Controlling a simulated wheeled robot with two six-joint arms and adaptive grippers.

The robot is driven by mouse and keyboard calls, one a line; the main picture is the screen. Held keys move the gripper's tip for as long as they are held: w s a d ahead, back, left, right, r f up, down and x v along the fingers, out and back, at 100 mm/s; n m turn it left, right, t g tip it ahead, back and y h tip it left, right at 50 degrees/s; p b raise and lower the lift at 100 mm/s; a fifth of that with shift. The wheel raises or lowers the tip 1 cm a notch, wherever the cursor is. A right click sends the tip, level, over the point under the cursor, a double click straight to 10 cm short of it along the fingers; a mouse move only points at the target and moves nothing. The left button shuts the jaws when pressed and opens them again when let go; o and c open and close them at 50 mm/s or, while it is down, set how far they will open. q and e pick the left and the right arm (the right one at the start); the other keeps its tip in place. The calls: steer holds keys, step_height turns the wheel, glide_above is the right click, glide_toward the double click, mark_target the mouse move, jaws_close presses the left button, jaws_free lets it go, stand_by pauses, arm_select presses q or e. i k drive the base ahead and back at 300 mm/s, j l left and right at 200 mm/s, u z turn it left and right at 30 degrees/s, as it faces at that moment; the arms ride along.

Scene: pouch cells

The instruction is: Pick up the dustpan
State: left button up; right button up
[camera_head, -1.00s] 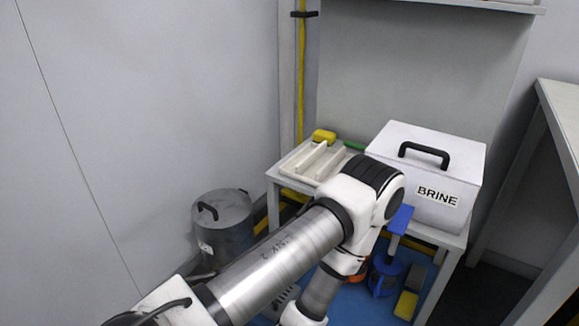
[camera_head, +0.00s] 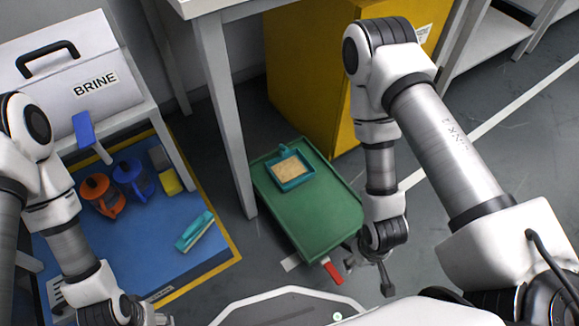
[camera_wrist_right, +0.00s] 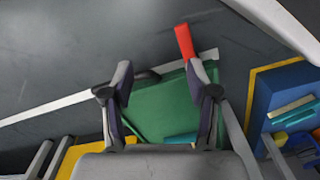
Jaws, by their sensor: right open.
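A teal dustpan (camera_head: 292,183) with a tan, flat-looking fill lies on the far half of a green tray-like platform (camera_head: 310,222). Its short handle points away, toward the yellow cabinet. In the right wrist view a teal strip of the dustpan (camera_wrist_right: 180,138) shows between the fingers, mostly hidden by the gripper. My right gripper (camera_head: 367,277) is open and empty, beside the platform's near right corner and apart from the dustpan. My left gripper (camera_head: 160,319) is at the bottom left edge, partly cut off; its jaws are unclear.
A red handle (camera_head: 333,272) sticks out from the platform's near end. A white table leg (camera_head: 228,130) stands close to its left, a yellow cabinet (camera_head: 300,95) behind. On the blue mat (camera_head: 130,245) lie a teal brush (camera_head: 195,231) and orange and blue jugs.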

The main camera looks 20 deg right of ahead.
mark_target(291, 169)
steer(key=k+l, duration=0.25)
steer(key=l, duration=0.15)
steer(key=k+l, duration=0.55)
steer(key=l, duration=0.25)
steer(key=i+l, duration=0.7)
steer(key=l, duration=0.2)
steer(key=i+l, duration=0.3)
steer(key=l, duration=0.15)
steer(key=i+j+u, duration=0.05)
